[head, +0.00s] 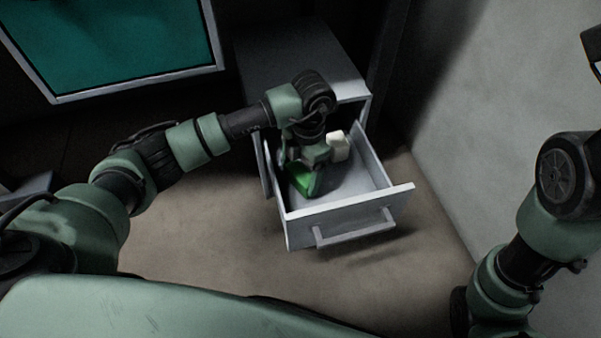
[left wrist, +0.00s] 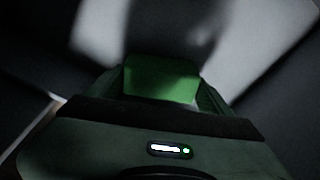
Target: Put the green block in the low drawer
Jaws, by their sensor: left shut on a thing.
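The green block (head: 303,181) is inside the open low drawer (head: 349,217), toward its left side. My left gripper (head: 308,178) reaches down into the drawer and is shut on the block. In the left wrist view the block (left wrist: 161,79) sits between the fingers, with a shadow over part of it. I cannot tell whether the block touches the drawer floor. My right gripper is not in view; only part of the right arm shows at the right edge.
A white block (head: 337,146) is in the back of the drawer, close to my left gripper. The grey cabinet (head: 290,55) stands behind the drawer. A pale wall (head: 500,110) rises at the right. The floor (head: 200,250) in front is clear.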

